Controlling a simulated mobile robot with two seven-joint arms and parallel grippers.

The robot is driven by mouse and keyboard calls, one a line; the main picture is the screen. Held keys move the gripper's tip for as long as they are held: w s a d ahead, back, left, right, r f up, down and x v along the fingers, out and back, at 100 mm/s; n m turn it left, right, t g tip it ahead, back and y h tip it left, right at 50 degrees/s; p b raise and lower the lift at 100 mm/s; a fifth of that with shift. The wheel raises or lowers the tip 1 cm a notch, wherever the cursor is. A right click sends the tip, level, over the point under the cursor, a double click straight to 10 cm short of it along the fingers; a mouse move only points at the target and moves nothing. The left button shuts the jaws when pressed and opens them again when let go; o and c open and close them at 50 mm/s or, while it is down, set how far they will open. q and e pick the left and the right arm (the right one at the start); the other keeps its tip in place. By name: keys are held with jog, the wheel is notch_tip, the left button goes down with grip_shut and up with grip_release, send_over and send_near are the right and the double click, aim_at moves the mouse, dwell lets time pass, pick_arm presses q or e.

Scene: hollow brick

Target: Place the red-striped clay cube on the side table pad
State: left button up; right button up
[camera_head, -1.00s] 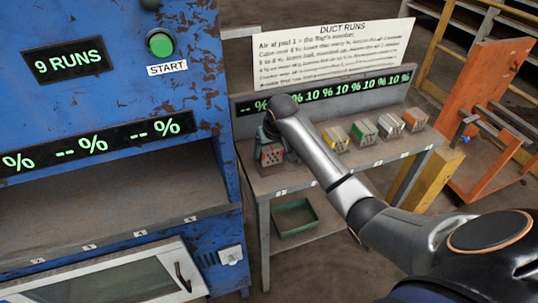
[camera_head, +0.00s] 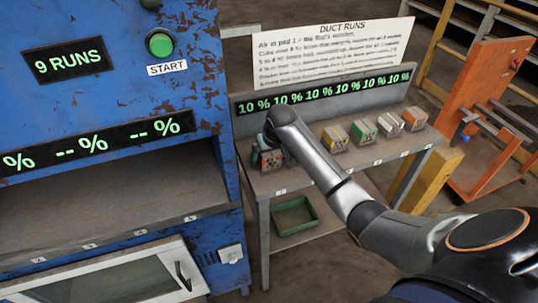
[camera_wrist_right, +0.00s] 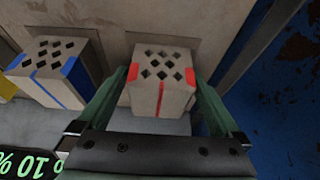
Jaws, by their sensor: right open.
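The red-striped clay cube (camera_wrist_right: 158,95) sits at the left end of the side table (camera_head: 345,165). Its top, with several diamond-shaped holes, faces up, and red marks show at its top corners and down one face. In the head view the cube (camera_head: 271,160) shows below my right gripper (camera_head: 268,145). My right gripper (camera_wrist_right: 161,80) is open in the wrist view, with one green finger on each side of the cube. A darker pad edge (camera_wrist_right: 128,38) shows beside the cube; the rest of the pad is hidden under it. My left gripper is not in view.
A blue-striped cube (camera_wrist_right: 55,72) stands beside the red one. Yellow (camera_head: 335,138), green (camera_head: 363,131), white (camera_head: 390,125) and orange (camera_head: 414,118) marked cubes stand farther right. The blue machine (camera_head: 190,80) is close on the left. A green tray (camera_head: 294,216) lies on the lower shelf.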

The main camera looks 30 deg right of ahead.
jog(key=shift+r, duration=0.1)
jog(key=v, duration=1.2)
jog(key=shift+s, duration=0.1)
